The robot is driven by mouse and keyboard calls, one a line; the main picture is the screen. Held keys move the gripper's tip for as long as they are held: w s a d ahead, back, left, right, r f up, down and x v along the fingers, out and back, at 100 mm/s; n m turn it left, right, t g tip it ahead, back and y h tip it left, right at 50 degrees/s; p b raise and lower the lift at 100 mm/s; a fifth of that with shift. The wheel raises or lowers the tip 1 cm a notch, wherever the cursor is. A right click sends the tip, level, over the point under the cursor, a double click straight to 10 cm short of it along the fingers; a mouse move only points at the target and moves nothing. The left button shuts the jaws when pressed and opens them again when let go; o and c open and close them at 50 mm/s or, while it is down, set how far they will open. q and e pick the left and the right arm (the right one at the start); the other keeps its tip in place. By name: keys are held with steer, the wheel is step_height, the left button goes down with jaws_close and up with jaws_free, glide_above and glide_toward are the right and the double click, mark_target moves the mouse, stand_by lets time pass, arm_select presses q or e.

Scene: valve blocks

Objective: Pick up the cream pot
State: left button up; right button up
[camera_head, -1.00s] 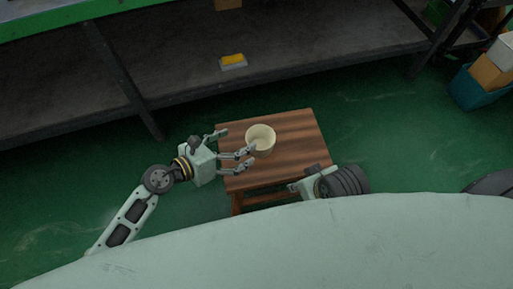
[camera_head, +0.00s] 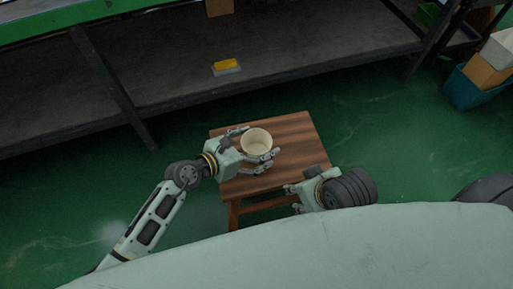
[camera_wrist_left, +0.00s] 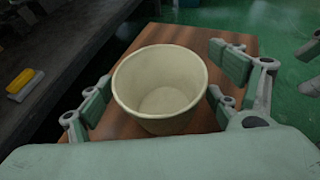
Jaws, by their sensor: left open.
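The cream pot (camera_head: 257,141) stands upright and empty on a small wooden stool (camera_head: 296,130). In the left wrist view the pot (camera_wrist_left: 160,84) fills the middle, with its open mouth toward the camera. My left gripper (camera_head: 258,146) is open around the pot, with fingers on both sides of it. The left wrist view shows the left gripper's fingers (camera_wrist_left: 165,95) apart, with gaps of wood visible beside the pot. My right gripper (camera_head: 292,197) is at the stool's front right corner, lower in the head view; its fingers are partly hidden and their opening is unclear.
A dark shelf (camera_head: 300,62) runs behind the stool, with a yellow-topped block (camera_head: 226,67) on it. A teal bin (camera_head: 472,92) with boxes stands at the far right. Green floor (camera_head: 400,150) is free to the right of the stool.

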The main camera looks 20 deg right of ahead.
arm_select(q)
steer(key=c, duration=1.2)
steer(key=shift+r, duration=0.1)
